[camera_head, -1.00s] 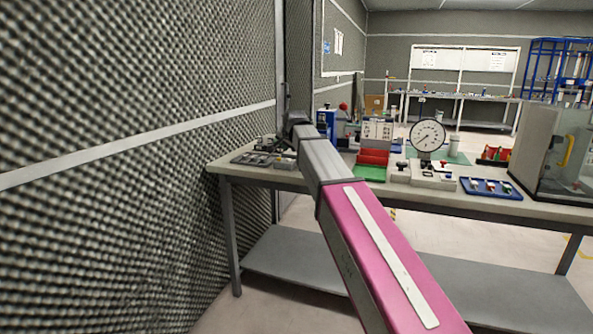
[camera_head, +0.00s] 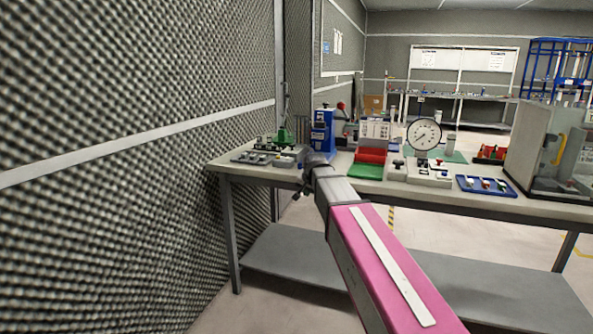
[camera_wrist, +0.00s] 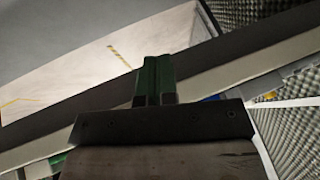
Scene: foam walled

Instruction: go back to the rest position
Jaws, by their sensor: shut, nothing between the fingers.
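My arm with its pink link reaches forward in the head view, its dark end just in front of the workbench's (camera_head: 420,200) near edge. My gripper (camera_wrist: 153,80) shows in the wrist view as two greenish fingers side by side, shut with nothing between them. Beyond the fingers, the wrist view shows the long edge of the bench crossing at a slant and floor past it. In the head view the fingers are too small and dark to make out.
The bench carries a dial gauge (camera_head: 424,135), a blue box (camera_head: 322,131), a red and green bin (camera_head: 369,162), a blue tray (camera_head: 486,187) and a clear-sided enclosure (camera_head: 548,150). A textured foam wall (camera_head: 140,200) stands close on the left.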

